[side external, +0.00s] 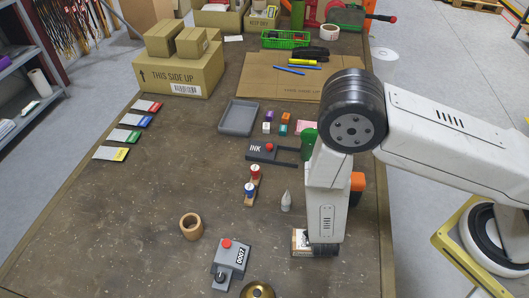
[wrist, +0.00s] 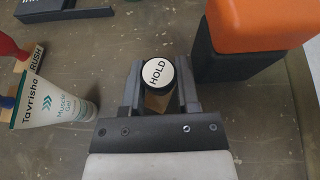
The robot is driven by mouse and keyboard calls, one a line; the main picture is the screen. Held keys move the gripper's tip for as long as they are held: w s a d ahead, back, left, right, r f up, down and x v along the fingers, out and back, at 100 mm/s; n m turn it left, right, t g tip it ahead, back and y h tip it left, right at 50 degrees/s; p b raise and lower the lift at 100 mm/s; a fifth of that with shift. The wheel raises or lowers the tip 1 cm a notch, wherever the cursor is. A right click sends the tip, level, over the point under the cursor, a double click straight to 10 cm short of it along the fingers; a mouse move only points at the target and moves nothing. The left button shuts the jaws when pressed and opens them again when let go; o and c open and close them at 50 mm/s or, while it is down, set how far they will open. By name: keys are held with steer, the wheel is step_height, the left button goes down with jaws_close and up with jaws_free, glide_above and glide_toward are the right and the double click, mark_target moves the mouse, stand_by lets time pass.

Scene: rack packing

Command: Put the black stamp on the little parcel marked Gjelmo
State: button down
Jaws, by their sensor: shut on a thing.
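My gripper (wrist: 160,88) is shut on the black stamp (wrist: 157,72), whose round black head has a white top marked HOLD. The stamp sits between the two fingers and its lower end is hidden. A tan patch shows between the fingers below it; I cannot tell what it belongs to. In the side view my wrist hides the stamp.
An orange and black block (wrist: 250,25) is close on the right. A wooden ring (side external: 191,226) and grey numbering device (side external: 229,262) stand front left.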

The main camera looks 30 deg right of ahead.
steer(key=shift+r, duration=0.1)
steer(key=shift+r, duration=4.9)
steer(key=shift+w+r, duration=0.25)
steer(key=shift+w, duration=0.15)
steer(key=w+d+r+n+t+y, duration=0.1)
steer(key=w+d+r, duration=0.1)
steer(key=w+r, duration=0.2)
steer(key=w+d+r+n+t+y, duration=0.1)
steer(key=w+d+r+n+y, duration=0.1)
steer(key=r, duration=0.7)
steer(key=w+d+r+n+y, duration=0.2)
steer(key=w+d+r, duration=0.2)
steer(key=w+r, duration=0.2)
steer(key=shift+d+r+t, duration=0.25)
steer(key=shift+r+t, duration=0.15)
steer(key=shift+r, duration=0.35)
